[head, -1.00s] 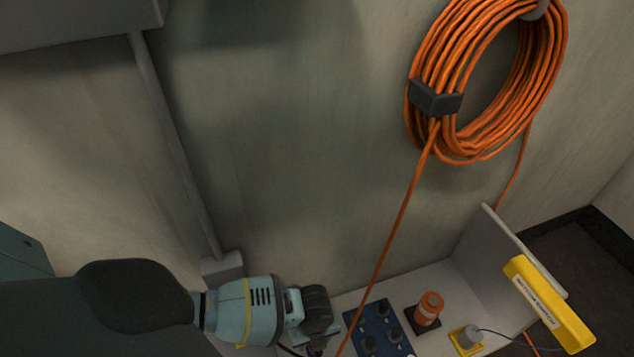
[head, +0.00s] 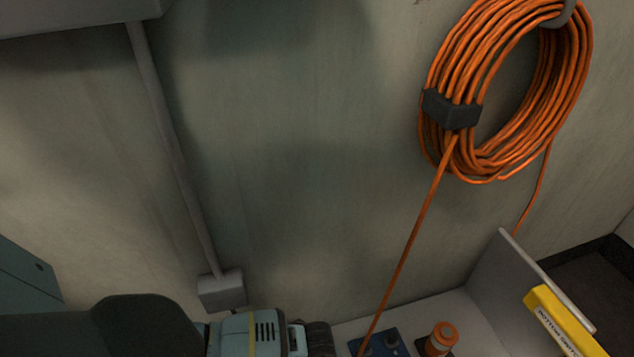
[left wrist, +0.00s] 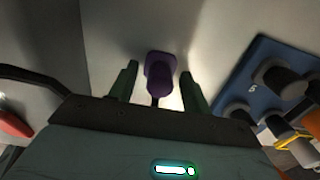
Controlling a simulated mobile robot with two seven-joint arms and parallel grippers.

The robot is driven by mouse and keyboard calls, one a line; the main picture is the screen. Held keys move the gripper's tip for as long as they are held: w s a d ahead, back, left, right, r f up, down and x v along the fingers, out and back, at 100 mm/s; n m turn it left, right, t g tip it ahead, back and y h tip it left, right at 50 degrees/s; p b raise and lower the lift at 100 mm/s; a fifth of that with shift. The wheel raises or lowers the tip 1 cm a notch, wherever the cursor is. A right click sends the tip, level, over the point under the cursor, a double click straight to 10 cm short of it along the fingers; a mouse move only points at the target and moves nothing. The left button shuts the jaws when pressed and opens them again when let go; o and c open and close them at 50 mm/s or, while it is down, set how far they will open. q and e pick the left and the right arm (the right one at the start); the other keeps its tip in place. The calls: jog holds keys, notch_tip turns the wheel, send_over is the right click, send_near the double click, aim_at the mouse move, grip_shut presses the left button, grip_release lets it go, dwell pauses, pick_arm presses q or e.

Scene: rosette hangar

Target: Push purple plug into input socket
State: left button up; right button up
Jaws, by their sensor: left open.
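The purple plug (left wrist: 160,76) shows in the left wrist view against a pale surface, with a dark cable end below it. My left gripper (left wrist: 160,84) is open, with one green finger on each side of the plug. I see a gap on both sides, so the fingers do not look closed on it. In the head view my left gripper (head: 318,340) is cut off by the bottom edge and the plug is hidden. I cannot make out which part is the input socket. My right gripper is not in view.
A blue panel (left wrist: 247,84) with dark round fittings lies right of the gripper. It also shows in the head view (head: 378,342), near an orange cylinder (head: 442,338) and a yellow labelled bar (head: 565,322). An orange cable coil (head: 470,100) hangs on the wall, its strand running down.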

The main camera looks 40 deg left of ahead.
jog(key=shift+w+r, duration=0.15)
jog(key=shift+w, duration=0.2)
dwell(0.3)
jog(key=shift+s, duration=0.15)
pick_arm(q)
jog(key=c, duration=0.4)
grip_shut()
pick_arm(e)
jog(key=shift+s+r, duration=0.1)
pick_arm(q)
jog(key=shift+p, duration=0.3)
